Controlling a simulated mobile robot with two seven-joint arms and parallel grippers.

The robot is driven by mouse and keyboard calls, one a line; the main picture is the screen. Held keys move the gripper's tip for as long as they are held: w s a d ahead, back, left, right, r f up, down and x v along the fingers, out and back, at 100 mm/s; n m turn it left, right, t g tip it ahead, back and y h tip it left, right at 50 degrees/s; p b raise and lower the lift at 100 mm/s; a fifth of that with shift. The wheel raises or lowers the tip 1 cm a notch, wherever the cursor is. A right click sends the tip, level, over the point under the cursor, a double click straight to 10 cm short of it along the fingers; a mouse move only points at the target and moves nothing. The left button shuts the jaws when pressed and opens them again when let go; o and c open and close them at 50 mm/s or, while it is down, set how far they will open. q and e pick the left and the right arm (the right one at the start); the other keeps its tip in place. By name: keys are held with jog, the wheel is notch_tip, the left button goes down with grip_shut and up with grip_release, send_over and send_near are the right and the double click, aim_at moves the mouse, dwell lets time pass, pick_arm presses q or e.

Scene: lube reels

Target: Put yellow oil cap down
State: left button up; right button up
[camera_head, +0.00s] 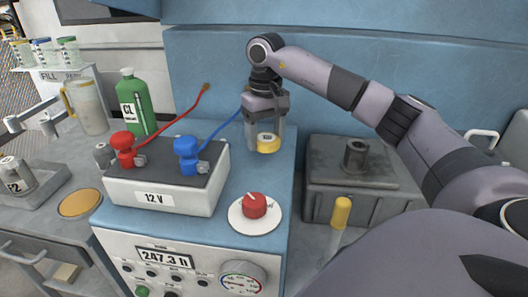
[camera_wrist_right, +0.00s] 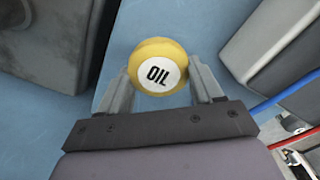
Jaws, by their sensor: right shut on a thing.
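The yellow oil cap (camera_head: 267,144) is round, with a white top marked OIL that shows in the wrist view (camera_wrist_right: 160,72). My right gripper (camera_head: 265,136) points down over the blue cabinet top (camera_head: 262,179) and is shut on the cap, one finger on each side. The cap is at or very close to the blue top, behind the red knob; I cannot tell whether it touches. My left gripper is not in view.
A 12 V battery box (camera_head: 160,196) with red and blue clamps stands left of the cap. A red knob (camera_head: 255,205) is in front. A grey box with a dark neck (camera_head: 355,157) stands right. A green bottle (camera_head: 136,103) is back left. Blue top around the cap is clear.

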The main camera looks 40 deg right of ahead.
aim_at(265, 149)
jog(key=shift+f, duration=2)
jog(key=shift+f, duration=0.1)
jog(key=o, duration=1.1)
jog(key=shift+f, duration=0.1)
jog(key=shift+o, duration=0.2)
jog(key=shift+r, duration=0.25)
notch_tip(265, 149, up, 12)
jog(key=shift+f+p, duration=0.25)
jog(key=shift+p, duration=0.2)
jog(key=shift+r, duration=0.2)
